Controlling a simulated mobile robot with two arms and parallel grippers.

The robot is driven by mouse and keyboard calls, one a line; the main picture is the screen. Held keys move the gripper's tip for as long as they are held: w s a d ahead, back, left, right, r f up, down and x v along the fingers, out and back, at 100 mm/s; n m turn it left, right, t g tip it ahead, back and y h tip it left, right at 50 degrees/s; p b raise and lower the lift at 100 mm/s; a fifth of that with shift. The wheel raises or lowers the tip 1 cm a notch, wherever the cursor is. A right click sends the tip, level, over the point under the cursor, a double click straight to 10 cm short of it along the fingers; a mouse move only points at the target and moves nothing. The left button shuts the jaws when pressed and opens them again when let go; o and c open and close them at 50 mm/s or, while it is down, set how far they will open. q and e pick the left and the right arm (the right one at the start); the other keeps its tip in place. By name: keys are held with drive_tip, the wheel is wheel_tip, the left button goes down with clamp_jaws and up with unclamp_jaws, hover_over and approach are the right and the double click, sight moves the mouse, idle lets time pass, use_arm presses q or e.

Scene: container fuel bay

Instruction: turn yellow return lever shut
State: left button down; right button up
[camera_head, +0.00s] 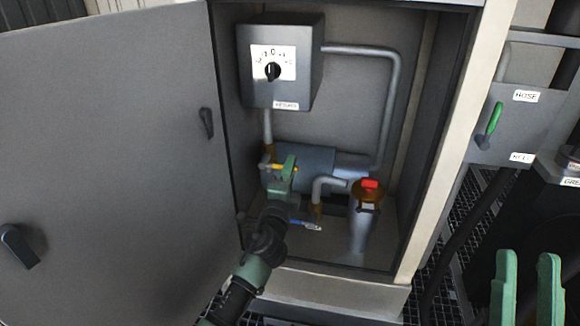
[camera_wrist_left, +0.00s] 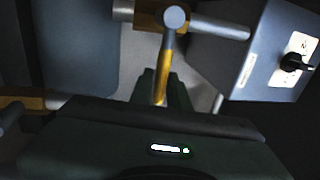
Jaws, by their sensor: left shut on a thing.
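The yellow return lever (camera_head: 273,166) sits on the pipework inside the open cabinet, below the grey switch box. In the left wrist view the lever (camera_wrist_left: 164,72) runs from a round grey pivot on a brass valve body (camera_wrist_left: 148,16) down between my fingers. My left gripper (camera_head: 284,170) is shut on the lever's yellow handle; its fingers show in the left wrist view (camera_wrist_left: 162,90) and hide the handle's end. My right gripper (camera_head: 527,270) is open and empty at the lower right, outside the cabinet.
The grey switch box (camera_head: 307,62) with a black knob hangs above. A blue-handled valve (camera_head: 306,225) and a grey cylinder with a red-topped brass cap (camera_head: 363,225) stand close right of my left gripper. The open door (camera_head: 110,150) stands at left. A green lever (camera_head: 494,118) is outside right.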

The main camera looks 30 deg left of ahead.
use_arm(q)
drive_tip(key=shift+a+r, duration=0.1)
use_arm(e)
drive_tip(key=shift+r, duration=0.1)
use_arm(q)
drive_tip(key=c, duration=1.3)
unclamp_jaws()
drive_tip(key=shift+c, duration=0.2)
use_arm(e)
drive_tip(key=shift+y, duration=0.3)
use_arm(q)
drive_tip(key=shift+s, duration=0.1)
drive_tip(key=shift+s+f, duration=0.25)
drive_tip(key=shift+s, duration=0.05)
drive_tip(key=v, duration=0.7)
use_arm(e)
drive_tip(key=shift+w+a+f, duration=0.1)
drive_tip(key=shift+w+f, duration=0.25)
drive_tip(key=shift+f, duration=0.15)
use_arm(q)
drive_tip(key=shift+r, duration=0.15)
use_arm(e)
drive_tip(key=shift+r, duration=0.15)
